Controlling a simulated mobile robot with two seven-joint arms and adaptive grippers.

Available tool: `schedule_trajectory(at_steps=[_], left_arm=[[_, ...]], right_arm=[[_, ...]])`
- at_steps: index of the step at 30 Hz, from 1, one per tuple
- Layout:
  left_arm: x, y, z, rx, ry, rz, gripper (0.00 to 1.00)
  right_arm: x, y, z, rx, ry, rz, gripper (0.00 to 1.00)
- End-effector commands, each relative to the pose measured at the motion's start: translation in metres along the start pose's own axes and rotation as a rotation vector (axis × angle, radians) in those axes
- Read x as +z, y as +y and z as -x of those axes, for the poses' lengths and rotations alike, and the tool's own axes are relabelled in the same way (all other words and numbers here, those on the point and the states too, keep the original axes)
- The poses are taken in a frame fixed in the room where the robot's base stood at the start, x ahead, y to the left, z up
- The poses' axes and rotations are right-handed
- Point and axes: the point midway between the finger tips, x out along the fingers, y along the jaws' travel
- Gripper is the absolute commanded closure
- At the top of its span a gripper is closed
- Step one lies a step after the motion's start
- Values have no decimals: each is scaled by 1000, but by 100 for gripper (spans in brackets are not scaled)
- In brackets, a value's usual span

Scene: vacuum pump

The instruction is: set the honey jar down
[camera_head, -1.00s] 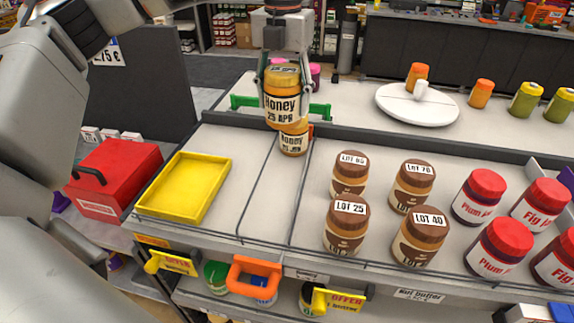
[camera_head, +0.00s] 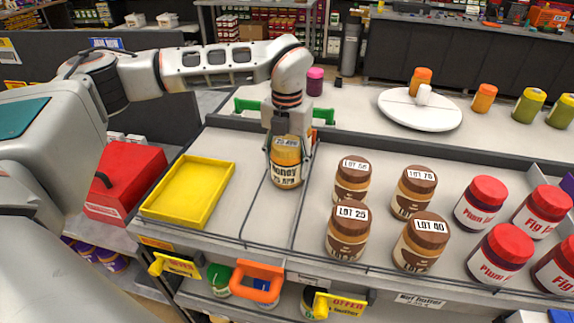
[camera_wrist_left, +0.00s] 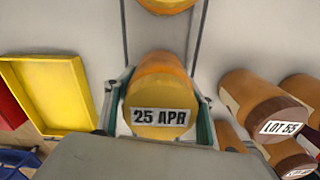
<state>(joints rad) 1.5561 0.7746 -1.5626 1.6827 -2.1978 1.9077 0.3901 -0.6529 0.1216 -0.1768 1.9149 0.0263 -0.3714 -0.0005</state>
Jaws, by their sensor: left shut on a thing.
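The honey jar (camera_head: 286,176), with a yellow lid marked 25 APR, is upright at the shelf (camera_head: 240,212), in the lane between two wire dividers. My left gripper (camera_head: 286,150) is shut on it from above and behind, with a finger on each side near the lid. In the left wrist view the jar's lid (camera_wrist_left: 160,112) sits between the fingers. I cannot tell whether its base touches the shelf. Another yellow-lidded jar (camera_wrist_left: 166,4) stands in the same lane behind it, cut off at the wrist view's top edge and hidden in the head view. My right gripper is not in view.
A yellow tray (camera_head: 150,212) lies left of the lane. Several brown-lidded lot jars (camera_head: 348,232) stand to the right, then red-lidded jam jars (camera_head: 482,202). The lane in front of the honey jar is clear. A white turntable (camera_head: 420,112) stands behind.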

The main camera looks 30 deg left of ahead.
Motion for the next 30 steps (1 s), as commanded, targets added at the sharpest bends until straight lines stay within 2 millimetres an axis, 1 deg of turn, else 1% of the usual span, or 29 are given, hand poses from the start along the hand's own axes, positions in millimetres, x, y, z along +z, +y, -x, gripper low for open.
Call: schedule_trajectory(at_steps=[1, 3, 14, 15, 16, 21, 26, 30], left_arm=[[0, 0, -6, -1, 2, 0, 81], [0, 0, -11, -2, 0, -1, 81], [0, 0, -15, -1, -1, 0, 81], [0, 0, -15, 0, 0, 0, 35], [0, 0, -15, 0, 0, 0, 29], [0, 0, -15, 0, 1, 0, 29], [0, 0, -14, 0, 1, 0, 29], [1, 0, -5, -1, -2, 0, 29]], right_arm=[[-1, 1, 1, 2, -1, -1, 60], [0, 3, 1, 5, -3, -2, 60], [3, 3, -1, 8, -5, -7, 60], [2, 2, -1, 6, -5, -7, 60], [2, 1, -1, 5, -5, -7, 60], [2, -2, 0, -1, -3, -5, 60], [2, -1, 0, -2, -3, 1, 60], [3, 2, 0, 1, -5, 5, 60]])
